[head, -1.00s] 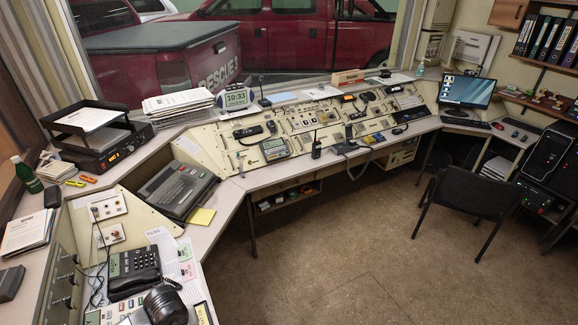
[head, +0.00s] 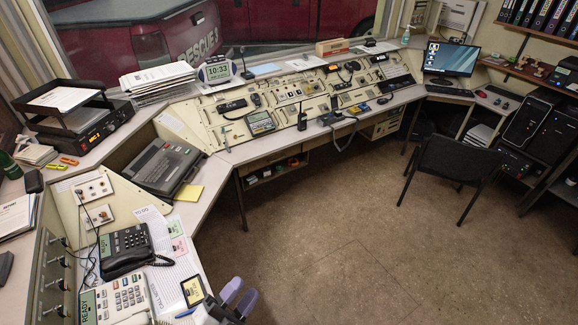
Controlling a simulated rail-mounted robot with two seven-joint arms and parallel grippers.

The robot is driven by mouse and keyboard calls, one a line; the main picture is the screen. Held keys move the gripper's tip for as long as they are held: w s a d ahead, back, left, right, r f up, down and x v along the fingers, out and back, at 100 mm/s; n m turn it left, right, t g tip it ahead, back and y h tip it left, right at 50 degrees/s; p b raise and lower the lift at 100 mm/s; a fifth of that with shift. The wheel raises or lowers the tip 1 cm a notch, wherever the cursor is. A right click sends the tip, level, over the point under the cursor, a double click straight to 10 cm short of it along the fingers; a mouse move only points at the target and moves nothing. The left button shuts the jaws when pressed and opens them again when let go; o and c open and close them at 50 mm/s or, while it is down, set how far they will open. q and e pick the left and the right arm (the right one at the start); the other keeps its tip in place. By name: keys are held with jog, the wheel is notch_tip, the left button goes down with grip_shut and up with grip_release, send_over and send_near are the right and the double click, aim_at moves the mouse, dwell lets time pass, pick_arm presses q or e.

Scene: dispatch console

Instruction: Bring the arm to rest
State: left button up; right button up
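My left gripper (head: 239,296) shows at the bottom edge, just right of the near desk's edge. Its two pale purple fingers stand apart with a gap between them, and nothing shows in the gap. Most of its arm is below the picture. My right gripper is not in view.
A black desk phone (head: 126,249) and a light phone with a "READY" screen (head: 117,302) stand on the near desk. The long console (head: 290,108) runs along the window. A black chair (head: 456,165) stands at right. The floor (head: 330,230) between is clear.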

pick_arm(q)
jog(key=s+a+f+n+g+y, duration=0.1)
jog(key=s+a+f+n+y, duration=0.1)
jog(key=a+f+n+y, duration=0.35)
jog(key=s+a+f+n+g+y, duration=0.1)
jog(key=s+a+f+n+y, duration=0.2)
jog(key=a+n+y, duration=0.45)
jog(key=s+f+n+g, duration=0.2)
jog(key=s+f+g, duration=0.3)
jog(key=s, duration=0.3)
jog(key=s+f+n+g, duration=0.1)
jog(key=s+f+g, duration=0.3)
jog(key=s+g, duration=0.3)
notch_tip(320, 180, down, 11)
jog(key=s+b, duration=0.2)
jog(key=b, duration=0.9)
jog(key=w+p+v, duration=0.3)
jog(key=p+v, duration=1)
jog(key=p, duration=0.1)
jog(key=w+r+p+v, duration=0.1)
jog(key=w+p+v, duration=0.2)
jog(key=p+v, duration=1.1)
jog(key=shift+w+d+r+t, duration=0.2)
jog(key=shift+d+r+t, duration=0.15)
jog(key=shift+d+t, duration=0.1)
